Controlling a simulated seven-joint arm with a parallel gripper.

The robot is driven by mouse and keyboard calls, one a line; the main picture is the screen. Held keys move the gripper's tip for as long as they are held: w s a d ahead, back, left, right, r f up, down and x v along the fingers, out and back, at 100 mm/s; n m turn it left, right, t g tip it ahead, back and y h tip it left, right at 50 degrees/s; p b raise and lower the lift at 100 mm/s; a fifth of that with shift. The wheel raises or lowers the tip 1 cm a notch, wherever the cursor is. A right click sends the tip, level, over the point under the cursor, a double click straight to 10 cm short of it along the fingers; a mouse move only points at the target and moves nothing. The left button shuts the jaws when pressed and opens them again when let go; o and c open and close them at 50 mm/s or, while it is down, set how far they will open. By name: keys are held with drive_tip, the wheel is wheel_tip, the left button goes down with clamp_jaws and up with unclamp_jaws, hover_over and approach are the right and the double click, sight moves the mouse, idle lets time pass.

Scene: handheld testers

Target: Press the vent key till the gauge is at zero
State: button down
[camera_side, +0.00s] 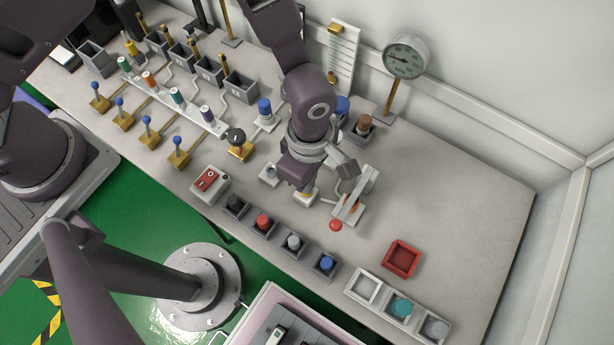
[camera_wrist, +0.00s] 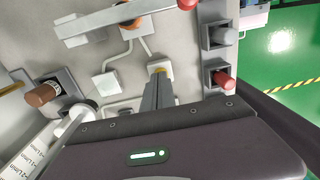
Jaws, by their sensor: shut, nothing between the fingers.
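The round gauge (camera_side: 405,56) stands on a brass post at the back right; its dial faces the side camera, but I cannot read the needle's value surely. My gripper (camera_side: 304,187) is shut and empty, pointing down over a small white base with a yellow key (camera_side: 309,196). In the wrist view my gripper's fingertips (camera_wrist: 158,80) end right at the yellow key (camera_wrist: 158,70) and partly hide it. I cannot tell whether they touch or press it. No label is legible on the key, so I cannot confirm that it is the vent key.
A grey lever bar (camera_side: 357,192) with a red knob (camera_side: 335,225) stands close right of my gripper. Another white base (camera_side: 268,174) is at its left. Coloured knobs in grey boxes (camera_side: 292,243) line the front edge.

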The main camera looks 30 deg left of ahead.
drive_tip(key=shift+s+a+f, duration=0.1)
drive_tip(key=shift+f, duration=0.9)
wheel_tip(320, 180, up, 15)
drive_tip(key=w, duration=0.1)
drive_tip(key=shift+f, duration=0.2)
